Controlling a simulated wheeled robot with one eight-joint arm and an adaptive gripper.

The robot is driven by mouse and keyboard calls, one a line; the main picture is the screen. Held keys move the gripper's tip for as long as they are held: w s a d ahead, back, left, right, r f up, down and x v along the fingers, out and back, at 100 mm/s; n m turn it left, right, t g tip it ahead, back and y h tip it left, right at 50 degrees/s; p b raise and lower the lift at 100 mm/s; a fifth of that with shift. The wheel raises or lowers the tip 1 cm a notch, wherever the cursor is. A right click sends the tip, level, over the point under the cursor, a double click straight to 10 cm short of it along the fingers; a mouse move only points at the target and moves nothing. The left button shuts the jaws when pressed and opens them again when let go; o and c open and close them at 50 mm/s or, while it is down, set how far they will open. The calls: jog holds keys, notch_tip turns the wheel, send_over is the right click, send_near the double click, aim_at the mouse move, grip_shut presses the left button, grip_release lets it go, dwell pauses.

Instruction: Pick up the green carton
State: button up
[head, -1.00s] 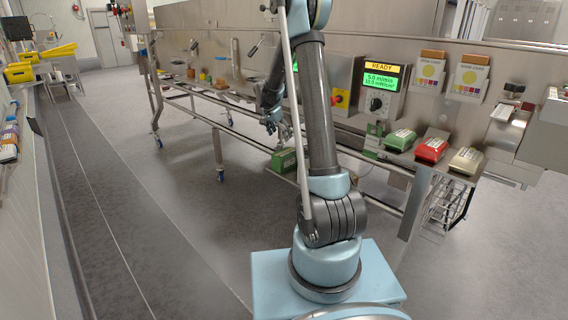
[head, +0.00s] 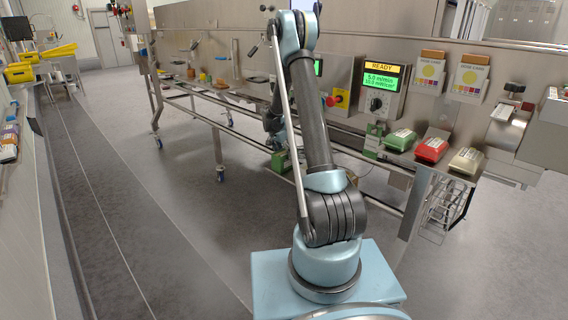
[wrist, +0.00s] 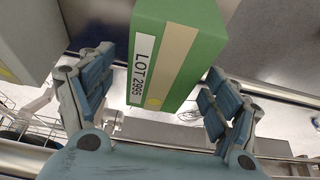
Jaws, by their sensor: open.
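The green carton (wrist: 180,50) fills the upper middle of the wrist view, with a white lot label, a pale stripe and a yellow dot. My gripper (wrist: 160,72) is open, with one blue-padded finger on each side of the carton. A gap shows on the left side; on the right the finger looks close, and I cannot tell whether it touches. In the head view the carton (head: 280,161) is low by the conveyor frame, partly hidden by my arm and gripper.
A steel rail (wrist: 285,92) and wire racking (wrist: 35,125) lie beyond the fingers in the wrist view. A control box (head: 383,92) reading READY and green, red (head: 431,149) and cream (head: 466,159) packs are at the right.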

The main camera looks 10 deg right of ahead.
jog(key=shift+a+x, duration=0.2)
jog(key=shift+x, duration=2.9)
jog(key=shift+s+f, duration=0.1)
jog(key=shift+f, duration=0.2)
jog(key=c, duration=1.2)
